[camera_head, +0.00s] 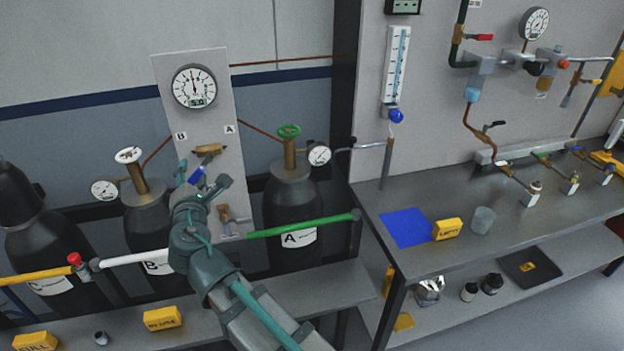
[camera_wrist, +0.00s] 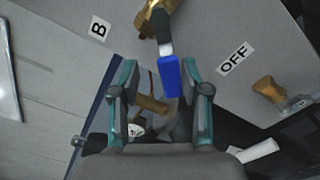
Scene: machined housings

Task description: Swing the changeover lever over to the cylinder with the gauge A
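The changeover lever has a blue-tipped handle (camera_head: 197,175) on a brass valve body (camera_head: 208,150), mounted on the grey panel between the A and B labels. The handle hangs down and slightly left. In the wrist view the blue tip (camera_wrist: 170,77) appears between my spread fingers, nearer the right one; contact cannot be told. My gripper (camera_head: 202,180) is open in front of the panel; it also shows in the wrist view (camera_wrist: 166,88). Cylinder A (camera_head: 290,205), with a green handwheel and gauge (camera_head: 319,154), stands right. Cylinder B (camera_head: 147,225), with a white handwheel and gauge (camera_head: 105,190), stands left.
A large gauge (camera_head: 194,87) sits high on the panel (camera_head: 215,110), and a lower brass valve (camera_head: 226,214) is near an OFF label (camera_wrist: 233,58). Copper pipes run from the valve to both cylinders. A green rail (camera_head: 305,226) crosses cylinder A. A workbench (camera_head: 400,265) stands right.

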